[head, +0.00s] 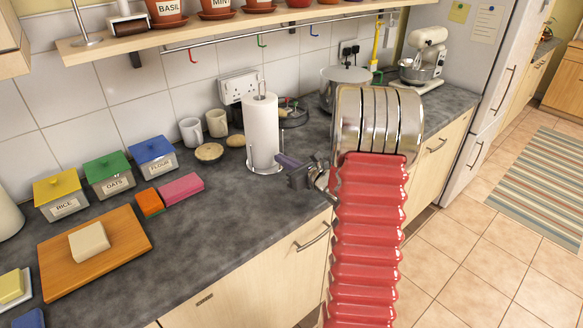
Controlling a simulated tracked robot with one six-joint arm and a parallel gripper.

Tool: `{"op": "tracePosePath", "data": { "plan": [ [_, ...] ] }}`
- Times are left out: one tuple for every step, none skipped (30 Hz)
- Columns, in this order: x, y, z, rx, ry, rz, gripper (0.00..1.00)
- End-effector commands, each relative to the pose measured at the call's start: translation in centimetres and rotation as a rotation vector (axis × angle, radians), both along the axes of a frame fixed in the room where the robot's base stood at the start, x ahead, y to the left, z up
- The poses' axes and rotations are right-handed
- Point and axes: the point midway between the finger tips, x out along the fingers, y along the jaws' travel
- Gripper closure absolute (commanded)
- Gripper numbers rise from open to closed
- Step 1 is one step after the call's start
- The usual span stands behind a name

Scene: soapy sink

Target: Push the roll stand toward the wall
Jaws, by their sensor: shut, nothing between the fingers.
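The roll stand (265,169) stands upright on the dark worktop, with a white paper roll (261,133) on its metal rod. It is a little in front of the tiled wall, with a round metal base. My gripper (282,159) is shut and empty, low at the right side of the roll, just above the base. Its fingertips point left at the roll. I cannot tell whether they touch it.
A pink sponge (182,189) and a blue-lidded flour jar (153,157) stand left. A pot (343,84) stands right. A rail with hooks (285,29) hangs above.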

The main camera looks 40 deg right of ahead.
Motion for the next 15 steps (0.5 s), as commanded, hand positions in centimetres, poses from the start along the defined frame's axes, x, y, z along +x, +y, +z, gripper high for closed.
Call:
{"op": "tracePosePath", "data": {
  "plan": [
    [-0.4,0.0,0.1,0.0,0.0,-0.001,1.0],
    [-0.6,0.0,0.2,0.0,0.0,0.0,1.0],
    [-0.9,0.0,0.3,0.0,0.0,0.0,1.0],
    [-1.1,0.0,0.3,-0.001,0.001,0.0,1.0],
    [-1.3,-0.1,0.4,-0.001,0.001,-0.001,1.0],
    [-1.6,-0.1,0.4,0.0,0.001,-0.001,1.0],
    [-1.8,-0.1,0.5,0.0,0.001,-0.001,1.0],
    [-2.0,-0.1,0.5,0.0,0.001,-0.001,1.0],
    [-2.2,-0.1,0.6,0.0,0.0,-0.001,1.0],
    [-2.4,-0.1,0.7,0.0,0.0,-0.001,1.0],
    [-2.6,-0.1,0.8,0.0,0.0,-0.001,1.0],
    [-2.9,-0.1,0.9,-0.001,0.0,0.0,1.0],
    [-3.1,-0.1,0.9,0.0,0.0,0.0,1.0],
    [-3.3,-0.1,0.9,0.0,0.0,0.0,1.0],
    [-3.6,-0.1,1.0,0.0,0.001,0.0,1.0]
  ]
}}
